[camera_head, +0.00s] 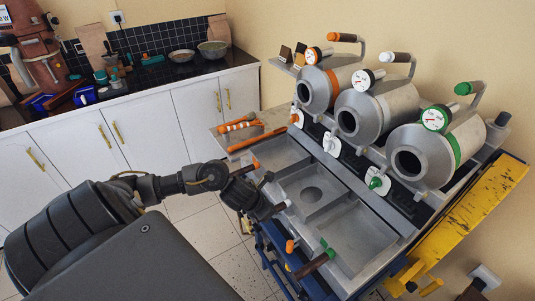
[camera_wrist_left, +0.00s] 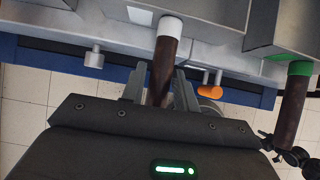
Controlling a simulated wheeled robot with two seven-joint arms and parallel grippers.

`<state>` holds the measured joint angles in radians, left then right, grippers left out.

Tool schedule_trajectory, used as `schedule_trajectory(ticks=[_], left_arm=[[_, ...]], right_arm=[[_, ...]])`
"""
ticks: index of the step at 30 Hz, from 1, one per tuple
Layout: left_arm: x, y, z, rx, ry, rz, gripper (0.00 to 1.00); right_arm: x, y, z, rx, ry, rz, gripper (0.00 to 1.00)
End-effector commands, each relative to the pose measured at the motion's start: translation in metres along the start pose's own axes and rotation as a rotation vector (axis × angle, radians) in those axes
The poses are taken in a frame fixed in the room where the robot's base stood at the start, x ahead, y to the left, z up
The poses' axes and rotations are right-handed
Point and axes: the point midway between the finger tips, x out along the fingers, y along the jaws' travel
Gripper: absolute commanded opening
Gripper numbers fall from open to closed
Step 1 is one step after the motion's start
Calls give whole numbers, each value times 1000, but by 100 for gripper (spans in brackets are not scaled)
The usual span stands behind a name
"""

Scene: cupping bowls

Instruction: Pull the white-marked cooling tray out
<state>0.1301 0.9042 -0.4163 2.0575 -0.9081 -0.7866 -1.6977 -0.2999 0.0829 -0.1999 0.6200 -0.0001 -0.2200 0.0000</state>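The white-marked cooling tray (camera_head: 335,186) is the middle of three square metal trays in front of the roasters. Its brown handle with a white collar (camera_wrist_left: 168,45) sticks out from its front. My left gripper (camera_head: 270,209) is at this handle. In the left wrist view its two fingers (camera_wrist_left: 160,88) stand on either side of the handle, very close to it. I cannot tell whether they press on it. In the head view the gripper covers most of the handle. My right gripper is in neither view.
The green-marked handle (camera_wrist_left: 292,100) is to the right, with an orange-capped knob (camera_wrist_left: 209,90) between the handles. The orange-marked tray (camera_head: 277,152) is on the far side. Three roasters stand behind the trays. Tiled floor (camera_head: 205,235) lies open in front.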

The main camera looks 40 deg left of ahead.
Motion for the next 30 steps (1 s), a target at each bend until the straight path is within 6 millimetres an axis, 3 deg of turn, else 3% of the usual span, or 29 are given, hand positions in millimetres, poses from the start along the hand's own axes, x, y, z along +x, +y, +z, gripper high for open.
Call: schedule_trajectory(ticks=[1,7,30], left_arm=[[-1,0,1,0,0,0,24],[-1,0,1,-1,-1,0,0],[-25,0,18,-2,-4,0,0]], right_arm=[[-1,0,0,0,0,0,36],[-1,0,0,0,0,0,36],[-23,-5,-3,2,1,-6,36]])
